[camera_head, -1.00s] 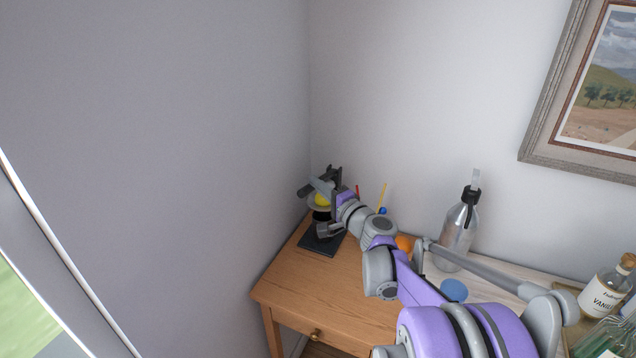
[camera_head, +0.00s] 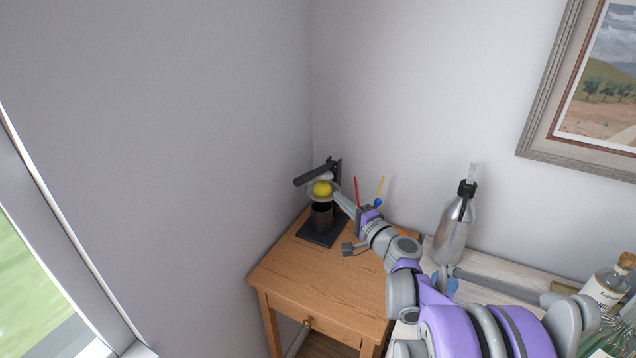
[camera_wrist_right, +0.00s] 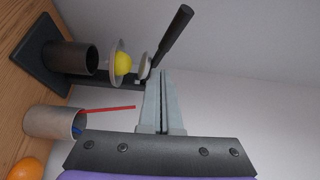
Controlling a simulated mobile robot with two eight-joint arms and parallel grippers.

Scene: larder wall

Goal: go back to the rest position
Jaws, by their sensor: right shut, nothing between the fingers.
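My right gripper (camera_head: 341,199) is shut and empty, just right of a dark lever press (camera_head: 334,172) on the wooden table. It also shows in the wrist view, where its two fingers (camera_wrist_right: 161,82) lie together. The press holds a yellow fruit (camera_head: 322,188) in a pale bowl, above a dark cup (camera_head: 322,216) on its base. In the wrist view the yellow fruit (camera_wrist_right: 123,63) and the press lever (camera_wrist_right: 173,42) show near the fingertips; I cannot tell whether a finger touches the press. My left gripper is not in view.
A holder (camera_wrist_right: 53,121) with a red stick stands near the press, and an orange ball (camera_wrist_right: 24,169) lies close by. Walls close in behind and left; the front of the wooden table (camera_head: 320,285) is clear.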

